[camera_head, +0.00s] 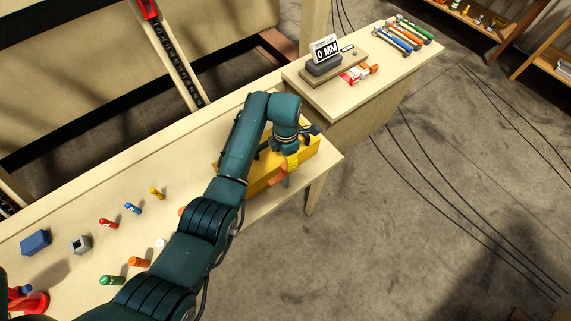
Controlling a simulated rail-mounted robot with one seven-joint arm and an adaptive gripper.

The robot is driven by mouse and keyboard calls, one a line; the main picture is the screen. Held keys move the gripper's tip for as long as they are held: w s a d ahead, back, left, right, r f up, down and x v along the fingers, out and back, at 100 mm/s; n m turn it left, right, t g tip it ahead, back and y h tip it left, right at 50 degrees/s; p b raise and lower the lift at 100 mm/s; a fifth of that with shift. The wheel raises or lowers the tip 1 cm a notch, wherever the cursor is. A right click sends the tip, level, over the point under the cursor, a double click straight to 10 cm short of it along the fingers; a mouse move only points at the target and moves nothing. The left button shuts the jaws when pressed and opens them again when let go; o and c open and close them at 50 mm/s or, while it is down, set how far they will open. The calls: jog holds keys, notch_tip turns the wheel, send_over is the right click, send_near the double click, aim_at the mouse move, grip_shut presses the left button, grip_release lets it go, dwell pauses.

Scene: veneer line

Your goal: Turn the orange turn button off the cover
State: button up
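A yellow box (310,146) stands on the wooden bench near its right end, largely hidden behind my arm. An orange piece (278,176), which looks like the turn button, shows low at the box's front, just below my gripper. My dark green arm reaches over the bench and bends down over the box. My gripper (291,160) is at the box's front side, close to the orange piece. I cannot tell whether it touches the piece. The fingers are small and partly hidden, so their opening does not show. The cover's edges are mostly hidden.
Small coloured pieces, including a red one (108,223), a blue one (132,208) and a green one (112,280), stand on the bench (75,210) at left. A blue block (36,242) lies farther left. A gauge (323,62) and hammers (405,38) occupy the side table.

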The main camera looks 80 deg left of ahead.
notch_tip(320, 180, up, 5)
jog(key=shift+f, duration=0.15)
dwell(0.5)
